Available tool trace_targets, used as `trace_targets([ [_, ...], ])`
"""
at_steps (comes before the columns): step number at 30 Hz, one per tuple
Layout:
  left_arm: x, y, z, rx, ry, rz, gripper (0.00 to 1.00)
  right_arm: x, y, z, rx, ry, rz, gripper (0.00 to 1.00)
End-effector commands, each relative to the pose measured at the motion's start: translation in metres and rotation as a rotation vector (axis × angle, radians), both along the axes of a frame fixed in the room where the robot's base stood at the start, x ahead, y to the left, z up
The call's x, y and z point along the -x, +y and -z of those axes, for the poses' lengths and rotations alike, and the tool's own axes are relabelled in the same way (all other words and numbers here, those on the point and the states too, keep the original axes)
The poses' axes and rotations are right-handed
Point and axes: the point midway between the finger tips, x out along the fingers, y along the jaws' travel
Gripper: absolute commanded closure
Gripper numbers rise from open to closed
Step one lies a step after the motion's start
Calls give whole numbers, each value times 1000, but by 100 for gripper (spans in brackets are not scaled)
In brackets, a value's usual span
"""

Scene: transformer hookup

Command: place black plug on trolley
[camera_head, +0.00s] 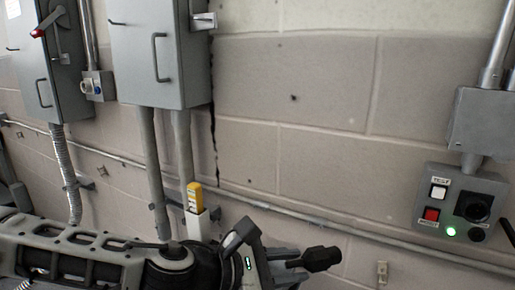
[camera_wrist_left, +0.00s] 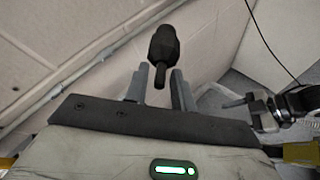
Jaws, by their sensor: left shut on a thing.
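The black plug (camera_head: 318,260) is held out at the tip of my left gripper (camera_head: 283,262), in front of the wall at the bottom of the head view. In the left wrist view the plug (camera_wrist_left: 163,46) points away, its narrow tail between the two grey fingers of my left gripper (camera_wrist_left: 160,88). The fingers are shut on it. I cannot make out the trolley in either view. A dark jointed shape (camera_wrist_left: 264,110) at the right of the left wrist view looks like my right gripper; its jaws are unclear.
A control box (camera_head: 461,205) with a white button, a red button and a green light is on the wall at right. A grey cabinet (camera_head: 160,50) hangs at upper left. A yellow-topped white post (camera_head: 195,205) stands behind my left arm. A conduit (camera_head: 345,240) runs along the wall.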

Motion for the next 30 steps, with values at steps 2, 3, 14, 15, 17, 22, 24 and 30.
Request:
trace_targets([
  [2,-2,11,4,5,13,-81,100,0,0,0,0,0,0,40],
  [3,-3,16,6,7,13,-114,100,0,0,0,0,0,0,40],
  [14,-9,61,19,5,9,-386,100,0,0,0,0,0,0,40],
  [15,-10,67,21,2,9,-416,100,0,0,0,0,0,0,40],
  [17,-10,76,24,2,8,-461,100,0,0,0,0,0,0,40],
  [22,-8,103,33,2,7,-590,100,0,0,0,0,0,0,40],
  [24,-5,116,37,3,7,-646,100,0,0,0,0,0,0,40],
  [30,6,160,51,1,5,-823,100,0,0,0,1,0,1,40],
])
